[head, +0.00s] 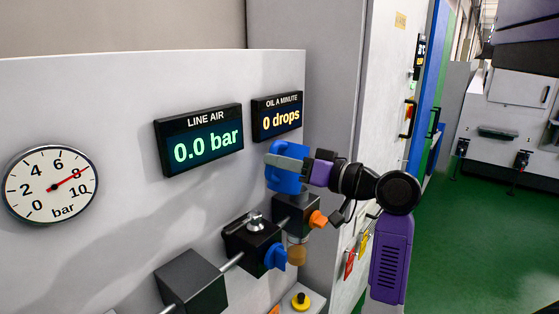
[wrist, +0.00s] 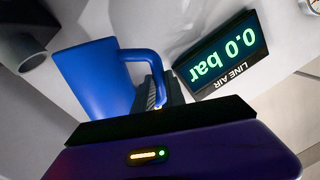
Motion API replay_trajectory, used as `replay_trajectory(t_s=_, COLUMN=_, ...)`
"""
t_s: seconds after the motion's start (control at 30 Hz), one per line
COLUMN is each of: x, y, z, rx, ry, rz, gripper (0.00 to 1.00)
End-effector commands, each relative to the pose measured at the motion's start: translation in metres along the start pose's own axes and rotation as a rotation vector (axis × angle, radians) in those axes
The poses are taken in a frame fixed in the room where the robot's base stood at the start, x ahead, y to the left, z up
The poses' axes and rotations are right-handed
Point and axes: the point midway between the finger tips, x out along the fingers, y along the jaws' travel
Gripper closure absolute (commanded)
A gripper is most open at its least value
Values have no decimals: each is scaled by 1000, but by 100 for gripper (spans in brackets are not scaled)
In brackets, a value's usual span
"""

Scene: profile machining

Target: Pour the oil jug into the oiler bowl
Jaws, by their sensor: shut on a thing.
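The blue oil jug (head: 286,183) is in my gripper (head: 288,164), up against the panel side and just above the oiler block (head: 292,212). My gripper is shut on the jug's handle, seen in the wrist view (wrist: 152,66). The wrist view shows the jug's body (wrist: 95,78) left of the handle. I cannot tell the jug's exact tilt, and no oil stream shows. The amber oiler bowl (head: 297,254) hangs under the oiler block, below the jug and partly hidden by neighbouring parts.
A black valve block (head: 248,242) with a blue knob (head: 275,256) stands left of the oiler. An orange knob (head: 318,219) sticks out beside it. The line air display (head: 200,140) reads 0.0 bar, the drops display (head: 277,117) reads 0. Green floor (head: 470,230) is clear at right.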

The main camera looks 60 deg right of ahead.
Motion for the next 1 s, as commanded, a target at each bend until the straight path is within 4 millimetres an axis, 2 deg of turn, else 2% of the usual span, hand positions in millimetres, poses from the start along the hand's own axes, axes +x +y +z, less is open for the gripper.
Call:
replay_trajectory(t_s=0.2, x=0, y=-3, z=-9, rx=62, ry=2, rz=-1, gripper=100)
replay_trajectory(t_s=0.77, x=0, y=-3, z=-9, rx=89, ry=2, rz=-1, gripper=100)
replay_trajectory(t_s=1.0, x=0, y=-4, z=-14, rx=135, ry=1, rz=-2, gripper=100)
